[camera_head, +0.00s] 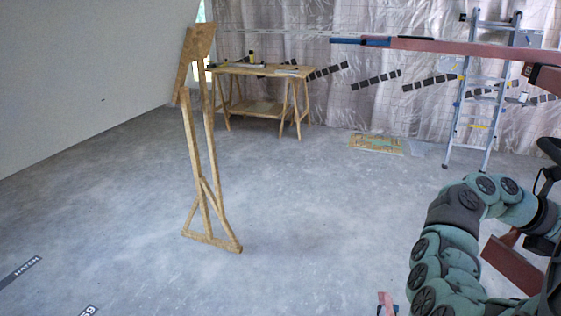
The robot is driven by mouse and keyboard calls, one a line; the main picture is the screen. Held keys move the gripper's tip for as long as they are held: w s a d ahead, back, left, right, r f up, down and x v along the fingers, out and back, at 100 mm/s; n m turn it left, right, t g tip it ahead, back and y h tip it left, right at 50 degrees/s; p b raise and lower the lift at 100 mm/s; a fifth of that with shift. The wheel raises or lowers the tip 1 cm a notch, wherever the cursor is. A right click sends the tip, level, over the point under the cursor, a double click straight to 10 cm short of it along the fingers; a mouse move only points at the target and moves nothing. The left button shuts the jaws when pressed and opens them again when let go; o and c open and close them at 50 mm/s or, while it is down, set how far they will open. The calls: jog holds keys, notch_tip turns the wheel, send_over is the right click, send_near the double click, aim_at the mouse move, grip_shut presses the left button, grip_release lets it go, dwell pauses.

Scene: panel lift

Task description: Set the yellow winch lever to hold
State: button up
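No yellow winch lever can be made out in the head view. Red steel parts that look like the panel lift show at the right: a long red beam (440,46) with a blue end crosses the upper right. A red bar (512,267) sits lower, partly behind my arm. My teal and dark grey arm rises from the bottom right and bends toward the right edge. Dark parts there, perhaps my gripper (548,165), are cut off by the frame, so its fingers and anything between them cannot be judged.
A wooden T-shaped prop (207,150) stands on the open concrete floor, left of centre. A wooden workbench (262,70) with tools stands behind it. An aluminium stepladder (483,95) stands at the back right. A flat yellowish board (376,144) lies nearby. The middle floor is clear.

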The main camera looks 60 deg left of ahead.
grip_shut()
dwell(0.3)
